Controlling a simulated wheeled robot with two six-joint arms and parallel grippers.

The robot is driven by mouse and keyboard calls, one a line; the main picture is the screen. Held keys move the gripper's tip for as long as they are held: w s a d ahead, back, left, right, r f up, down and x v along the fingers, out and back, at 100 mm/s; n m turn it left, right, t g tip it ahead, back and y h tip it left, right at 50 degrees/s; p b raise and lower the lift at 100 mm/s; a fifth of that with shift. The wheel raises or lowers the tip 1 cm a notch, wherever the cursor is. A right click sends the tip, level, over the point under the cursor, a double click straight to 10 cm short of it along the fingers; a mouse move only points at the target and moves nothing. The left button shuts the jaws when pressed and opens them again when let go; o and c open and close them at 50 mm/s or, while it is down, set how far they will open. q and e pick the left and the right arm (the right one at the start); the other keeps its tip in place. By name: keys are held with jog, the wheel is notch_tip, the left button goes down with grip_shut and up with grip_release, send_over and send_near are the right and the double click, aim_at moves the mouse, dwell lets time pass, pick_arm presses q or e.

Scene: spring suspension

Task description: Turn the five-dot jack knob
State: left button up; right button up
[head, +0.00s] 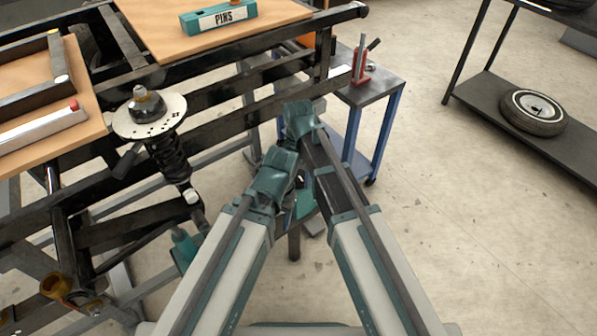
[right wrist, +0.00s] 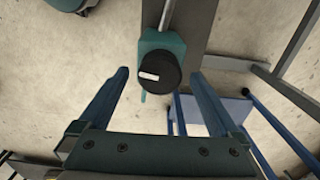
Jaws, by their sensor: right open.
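In the right wrist view, a round black knob (right wrist: 160,70) with a small pale label sits on a teal block at the end of a dark plate. The marks on the label are too small to read. My right gripper (right wrist: 159,76) is open, with one finger on each side of the knob. Gaps show between both fingers and the knob, and nothing is held. In the head view my folded arms largely cover this area, and the knob cannot be made out. My left gripper cannot be made out.
A coil-spring strut (head: 168,155) with a pale top plate stands on the dark frame at left. A blue-legged cart (head: 376,92) carries a red tool (head: 361,65). A wheel (head: 533,111) lies on a shelf at right. The floor at lower right is clear.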

aim_at(299, 175)
notch_tip(299, 175, up, 12)
jog(key=p, duration=1)
jog(key=shift+f+p, duration=0.2)
jog(key=shift+p, duration=0.2)
jog(key=n, duration=3.1)
jog(key=shift+n, duration=0.3)
jog(key=shift+f, duration=0.1)
notch_tip(299, 175, down, 14)
jog(key=b, duration=1.4)
